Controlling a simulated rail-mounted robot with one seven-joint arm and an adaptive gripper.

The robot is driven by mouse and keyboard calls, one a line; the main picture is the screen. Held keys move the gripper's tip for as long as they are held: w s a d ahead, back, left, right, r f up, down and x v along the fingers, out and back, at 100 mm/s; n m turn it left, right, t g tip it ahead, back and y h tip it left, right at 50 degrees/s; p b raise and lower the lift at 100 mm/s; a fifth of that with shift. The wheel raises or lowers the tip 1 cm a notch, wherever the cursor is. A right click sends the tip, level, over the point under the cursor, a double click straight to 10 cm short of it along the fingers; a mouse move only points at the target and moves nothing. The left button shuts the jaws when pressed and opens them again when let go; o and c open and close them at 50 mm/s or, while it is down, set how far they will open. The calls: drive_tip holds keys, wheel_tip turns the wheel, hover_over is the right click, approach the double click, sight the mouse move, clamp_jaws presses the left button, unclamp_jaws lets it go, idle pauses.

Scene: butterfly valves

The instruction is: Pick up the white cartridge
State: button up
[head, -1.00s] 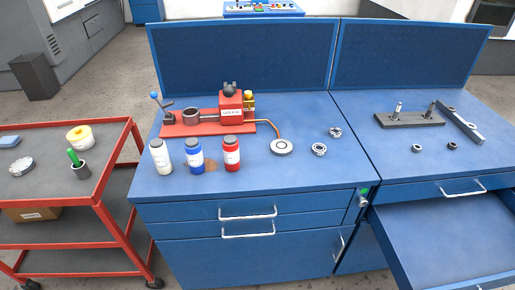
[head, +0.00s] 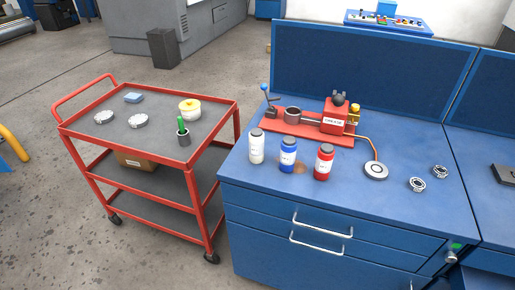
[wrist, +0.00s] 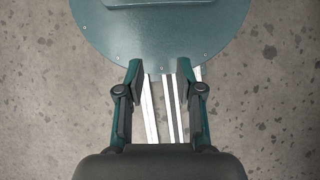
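The white cartridge (head: 257,147) stands upright on the blue workbench near its front left corner, with a dark cap. It is the leftmost of three cartridges, beside a blue one (head: 288,155) and a red one (head: 324,162). My gripper (wrist: 161,75) shows only in the wrist view. Its two fingers are apart with nothing between them. Beneath them I see speckled floor, pale strips and a round green plate that looks like part of my own base. No cartridge shows in the wrist view.
A red grease machine (head: 325,122) stands behind the cartridges, with a hose to a round disc (head: 376,171). Two bearing rings (head: 417,184) lie to the right. A red trolley (head: 160,146) left of the bench holds a yellow-lidded tub (head: 190,109) and a dark cup (head: 184,138).

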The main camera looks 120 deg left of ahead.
idle(0.3)
drive_tip(key=o, duration=0.8)
